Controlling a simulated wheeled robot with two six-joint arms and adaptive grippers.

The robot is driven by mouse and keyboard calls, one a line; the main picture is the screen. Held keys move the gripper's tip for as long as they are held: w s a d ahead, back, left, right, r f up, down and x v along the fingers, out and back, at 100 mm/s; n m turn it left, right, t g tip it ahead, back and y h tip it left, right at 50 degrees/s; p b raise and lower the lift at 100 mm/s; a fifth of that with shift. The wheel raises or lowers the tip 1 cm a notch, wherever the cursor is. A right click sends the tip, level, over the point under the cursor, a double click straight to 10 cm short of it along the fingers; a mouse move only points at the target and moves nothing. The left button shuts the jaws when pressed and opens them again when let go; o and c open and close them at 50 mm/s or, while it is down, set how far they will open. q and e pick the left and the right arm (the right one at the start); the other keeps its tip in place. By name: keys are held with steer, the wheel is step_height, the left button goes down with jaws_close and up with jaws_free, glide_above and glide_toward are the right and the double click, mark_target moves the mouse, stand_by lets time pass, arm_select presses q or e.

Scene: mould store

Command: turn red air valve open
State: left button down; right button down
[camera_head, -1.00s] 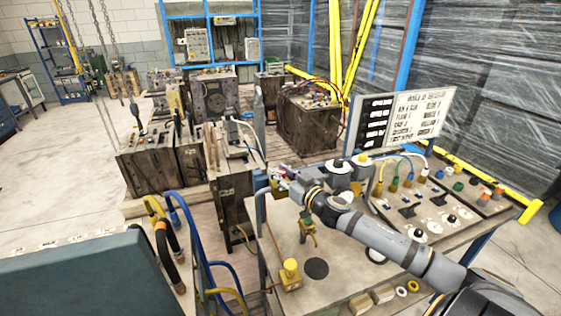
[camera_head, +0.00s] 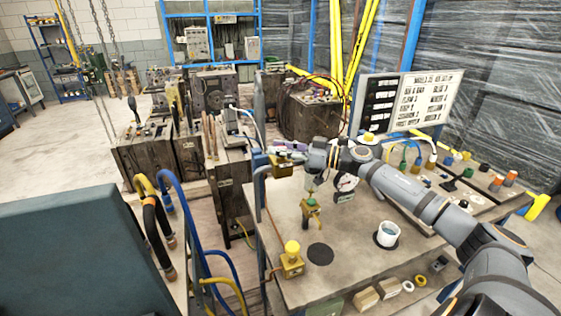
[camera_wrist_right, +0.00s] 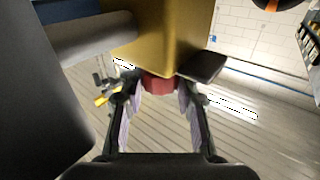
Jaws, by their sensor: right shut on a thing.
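The red air valve shows in the right wrist view as a red knob (camera_wrist_right: 160,83) under a large brass-coloured body (camera_wrist_right: 172,38). In that view the two fingers of my right gripper (camera_wrist_right: 158,92), with pale lilac pads, stand on either side of the red knob and are shut on it. In the head view my right gripper (camera_head: 288,148) reaches left over the bench's back left corner, at the brass valve block (camera_head: 283,161). The red knob is too small or hidden to make out there, and the valve's turn position cannot be told. My left gripper is not in view.
A bench (camera_head: 355,265) holds a yellow-topped brass fitting (camera_head: 291,256), a small brass valve (camera_head: 312,212), a white cup (camera_head: 388,233) and a control panel with a sign board (camera_head: 405,105). Blue and yellow hoses (camera_head: 186,215) stand left of the bench. Mould blocks (camera_head: 150,160) fill the back.

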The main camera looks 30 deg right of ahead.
steer(key=shift+n+g+y+b, duration=0.4)
steer(key=shift+y+b, duration=0.05)
steer(key=shift+y, duration=0.05)
stand_by(1.6)
steer(key=c, duration=1)
jaws_free()
steer(key=shift+o, duration=0.2)
step_height(320, 180, up, 10)
